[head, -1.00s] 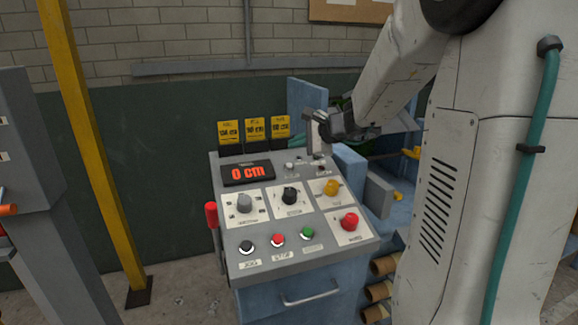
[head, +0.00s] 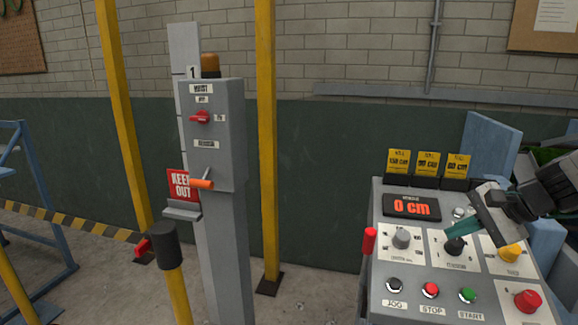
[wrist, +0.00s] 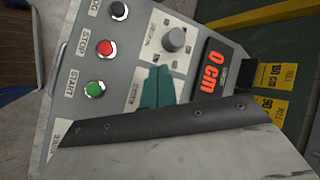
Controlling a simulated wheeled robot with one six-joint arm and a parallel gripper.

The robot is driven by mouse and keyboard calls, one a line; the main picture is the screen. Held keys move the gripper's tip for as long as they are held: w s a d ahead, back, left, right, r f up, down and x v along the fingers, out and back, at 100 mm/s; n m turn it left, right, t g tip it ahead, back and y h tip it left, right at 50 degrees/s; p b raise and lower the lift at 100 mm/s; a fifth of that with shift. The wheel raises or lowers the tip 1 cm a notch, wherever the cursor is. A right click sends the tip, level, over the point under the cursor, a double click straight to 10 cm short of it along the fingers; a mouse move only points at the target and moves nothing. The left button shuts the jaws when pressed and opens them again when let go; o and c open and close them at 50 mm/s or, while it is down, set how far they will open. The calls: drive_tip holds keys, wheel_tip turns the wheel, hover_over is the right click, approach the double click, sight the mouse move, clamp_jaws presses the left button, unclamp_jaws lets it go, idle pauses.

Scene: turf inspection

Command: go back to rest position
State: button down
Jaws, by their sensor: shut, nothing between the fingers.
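My gripper (head: 450,231) shows at the right of the head view. Its teal fingertips are together, with nothing between them. They are over the sloping control panel (head: 384,245), just above the black knob (head: 455,246) in the picture. I cannot tell whether they touch it. In the wrist view the teal fingers (wrist: 157,88) are closed over the panel face (wrist: 125,65), beside the grey knob (wrist: 173,39). The black knob is hidden there. The display (head: 411,207) reads 0 cm.
Panel buttons are black (head: 394,285), red (head: 431,290) and green (head: 467,295), with a red mushroom button (head: 528,300) at the right. A red-handled lever (head: 369,241) stands at its left side.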

drive_tip(key=s+a+n+g+h, duration=0.2)
drive_tip(key=s+n, duration=0.4)
drive_tip(key=s, duration=0.5)
drive_tip(key=s+a+r+n+g+h, duration=0.1)
drive_tip(key=s+a+n+g+h, duration=0.1)
drive_tip(key=s+a+n+h, duration=0.2)
drive_tip(key=shift+s+a+n+g, duration=0.3)
drive_tip(key=shift+s+a+n, duration=1.25)
drive_tip(key=shift+s, duration=2.4)
drive_tip(key=c, duration=2.1)
unclamp_jaws()
drive_tip(key=shift+r, duration=0.1)
drive_tip(key=shift+c, duration=0.2)
